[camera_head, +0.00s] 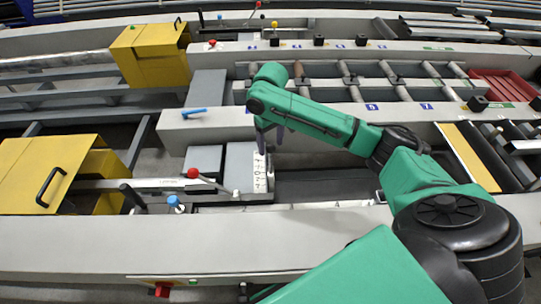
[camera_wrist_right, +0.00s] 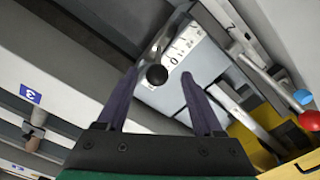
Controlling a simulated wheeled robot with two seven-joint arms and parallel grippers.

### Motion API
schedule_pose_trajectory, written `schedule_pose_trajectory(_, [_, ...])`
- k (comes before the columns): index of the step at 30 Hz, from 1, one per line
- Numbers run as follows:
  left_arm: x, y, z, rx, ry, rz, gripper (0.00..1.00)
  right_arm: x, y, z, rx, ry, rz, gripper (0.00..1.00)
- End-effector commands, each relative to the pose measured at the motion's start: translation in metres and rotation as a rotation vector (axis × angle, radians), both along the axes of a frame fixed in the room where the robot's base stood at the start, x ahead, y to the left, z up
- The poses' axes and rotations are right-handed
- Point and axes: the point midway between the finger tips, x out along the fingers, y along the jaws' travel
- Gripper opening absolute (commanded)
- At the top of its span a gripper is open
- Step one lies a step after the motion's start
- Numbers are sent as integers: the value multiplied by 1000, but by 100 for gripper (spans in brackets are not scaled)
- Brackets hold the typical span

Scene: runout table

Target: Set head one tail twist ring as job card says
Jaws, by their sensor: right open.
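A white numbered scale strip (camera_head: 260,172) stands on the grey block of the front machine head, below my right gripper (camera_head: 268,137). In the right wrist view the scale (camera_wrist_right: 182,45) lies beyond the fingertips, beside a round black knob (camera_wrist_right: 157,75). The knob shows between the two spread fingers of my right gripper (camera_wrist_right: 160,82); I cannot tell if they touch it. The right gripper is open and holds nothing I can see. I cannot make out which part is the tail twist ring, and no job card is readable. My left gripper is not in view.
A red-knobbed lever (camera_head: 194,173) and a blue knob (camera_head: 173,201) are left of the scale. A blue-handled piece (camera_head: 195,111) lies on the grey rail behind. A yellow cover (camera_head: 45,172) stands at left, and a red tray (camera_head: 502,86) at far right.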

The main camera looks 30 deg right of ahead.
Motion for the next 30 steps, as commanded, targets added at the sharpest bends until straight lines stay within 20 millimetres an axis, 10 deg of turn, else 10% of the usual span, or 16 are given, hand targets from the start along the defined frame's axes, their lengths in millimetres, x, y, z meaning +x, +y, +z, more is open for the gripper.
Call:
schedule_pose_trajectory(9, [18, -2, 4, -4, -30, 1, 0, 1, 0, -72, 0, 0, -1, 68])
schedule_pose_trajectory(19, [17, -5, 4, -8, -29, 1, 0, 1, 0, -81, 0, -2, 0, 68])
schedule_pose_trajectory(25, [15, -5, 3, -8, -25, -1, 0, 1, 0, -81, 0, -2, 0, 0])
schedule_pose_trajectory(30, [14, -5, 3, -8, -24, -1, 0, 1, 0, -81, -1, -1, 0, 0])
